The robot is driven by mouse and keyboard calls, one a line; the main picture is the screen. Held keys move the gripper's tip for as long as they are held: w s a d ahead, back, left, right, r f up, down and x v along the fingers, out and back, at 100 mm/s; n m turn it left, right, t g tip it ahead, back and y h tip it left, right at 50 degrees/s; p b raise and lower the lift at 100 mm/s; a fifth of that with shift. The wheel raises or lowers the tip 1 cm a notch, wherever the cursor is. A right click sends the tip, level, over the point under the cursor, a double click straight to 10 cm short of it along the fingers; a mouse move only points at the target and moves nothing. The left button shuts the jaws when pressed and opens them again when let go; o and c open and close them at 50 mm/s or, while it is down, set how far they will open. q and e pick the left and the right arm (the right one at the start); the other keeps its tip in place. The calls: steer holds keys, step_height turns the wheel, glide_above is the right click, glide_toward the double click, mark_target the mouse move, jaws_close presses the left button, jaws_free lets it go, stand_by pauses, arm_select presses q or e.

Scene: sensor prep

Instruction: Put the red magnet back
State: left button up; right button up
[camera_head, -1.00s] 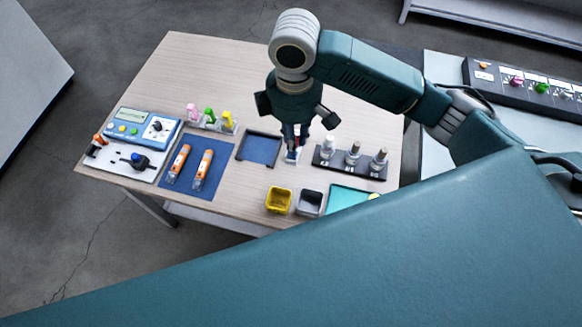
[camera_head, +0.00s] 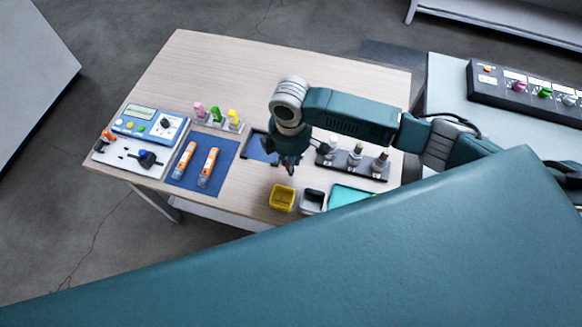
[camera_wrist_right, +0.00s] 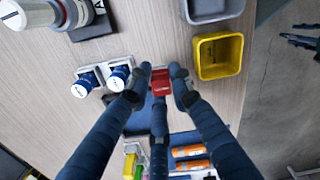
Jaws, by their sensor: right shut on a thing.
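The red magnet (camera_wrist_right: 161,83) is a small red block between the fingertips of my right gripper (camera_wrist_right: 159,88) in the wrist view. The right gripper is shut on it. In the head view my right gripper (camera_head: 289,168) hangs above the table, just beyond the yellow bin (camera_head: 282,198) and over the right side of the dark-rimmed blue tray (camera_head: 258,146). The magnet is too small and too covered to make out there. In the wrist view the yellow bin (camera_wrist_right: 219,56) is right of the fingertips, and two blue-and-white pieces (camera_wrist_right: 103,77) stand to their left. My left gripper is not in view.
A grey bin (camera_head: 312,201) stands right of the yellow one. A dark stand (camera_head: 352,163) with metal cylinders is right of my gripper. The table's far part is clear.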

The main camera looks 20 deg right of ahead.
steer(key=shift+f, duration=2.15)
steer(key=shift+f, duration=0.1)
steer(key=o, duration=0.9)
step_height(320, 180, up, 12)
steer(key=shift+r+b, duration=0.15)
steer(key=shift+b, duration=0.25)
steer(key=shift+s, duration=0.1)
